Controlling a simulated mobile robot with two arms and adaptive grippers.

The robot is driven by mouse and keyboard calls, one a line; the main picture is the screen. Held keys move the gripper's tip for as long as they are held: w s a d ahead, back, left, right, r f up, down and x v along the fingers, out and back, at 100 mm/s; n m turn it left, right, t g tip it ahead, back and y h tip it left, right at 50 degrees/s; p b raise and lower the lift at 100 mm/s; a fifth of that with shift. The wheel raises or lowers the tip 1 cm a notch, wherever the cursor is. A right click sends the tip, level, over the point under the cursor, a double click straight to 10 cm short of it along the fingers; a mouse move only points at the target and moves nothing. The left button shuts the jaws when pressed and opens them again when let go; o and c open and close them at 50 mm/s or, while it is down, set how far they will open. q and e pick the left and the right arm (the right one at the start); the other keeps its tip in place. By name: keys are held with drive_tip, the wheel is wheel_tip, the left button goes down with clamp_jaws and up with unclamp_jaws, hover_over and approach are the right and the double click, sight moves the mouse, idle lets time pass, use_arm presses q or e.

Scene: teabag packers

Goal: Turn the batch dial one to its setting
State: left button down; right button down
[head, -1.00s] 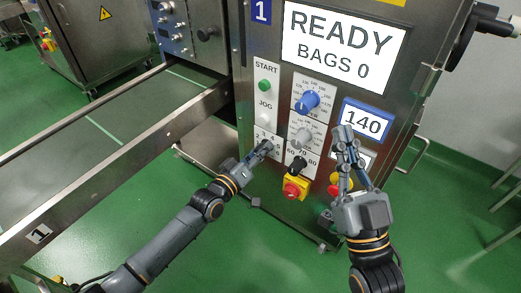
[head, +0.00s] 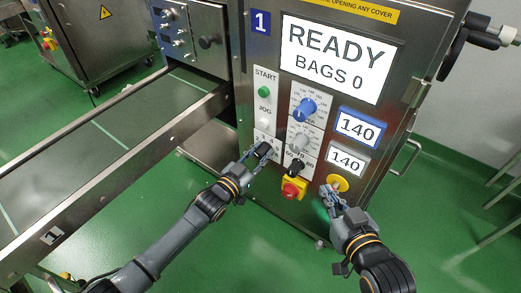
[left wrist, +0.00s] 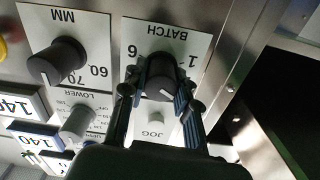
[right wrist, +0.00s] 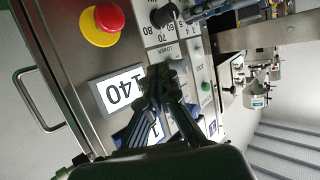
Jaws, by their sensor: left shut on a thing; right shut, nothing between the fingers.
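The batch dial (left wrist: 160,76), a dark knob with a white pointer line, sits on a white BATCH plate (left wrist: 168,32) in the left wrist view. My left gripper (left wrist: 158,84) is shut on this dial, one finger on each side. Part of the scale is hidden by the fingers. In the head view my left gripper (head: 262,151) covers the dial at the panel's lower left. My right gripper (head: 329,193) is shut and empty, low in front of the panel's right side. It also shows in the right wrist view (right wrist: 162,82).
A blue-framed display (head: 358,128) and a grey-framed display (head: 347,160) both read 140. A blue dial (head: 304,108), grey dial (head: 300,141) and black MM dial (head: 296,167) sit close by. A red-yellow switch (head: 292,188) and emergency stop (right wrist: 110,17) are near. A conveyor (head: 110,120) lies left.

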use_arm(q)
drive_tip(key=m+p, duration=0.1)
drive_tip(key=m, duration=0.3)
drive_tip(key=shift+m, duration=2.1)
use_arm(e)
drive_tip(key=s+d+f+g+h, duration=0.1)
drive_tip(key=s+d+f+g, duration=0.15)
drive_tip(key=s+f, duration=0.2)
use_arm(q)
drive_tip(key=shift+m, duration=0.9)
drive_tip(key=shift+f+m, duration=0.1)
drive_tip(key=shift+m, duration=0.8)
drive_tip(key=shift+d+m+b, duration=0.1)
drive_tip(key=shift+m+b, duration=0.3)
drive_tip(key=shift+m, duration=2)
use_arm(e)
drive_tip(key=w+a+r+t+y, duration=0.1)
drive_tip(key=w+a+r+t, duration=0.1)
drive_tip(key=w+r, duration=0.2)
drive_tip(key=shift+w+a+r, duration=0.2)
drive_tip(key=shift+a, duration=0.05)
drive_tip(key=shift+t, duration=0.25)
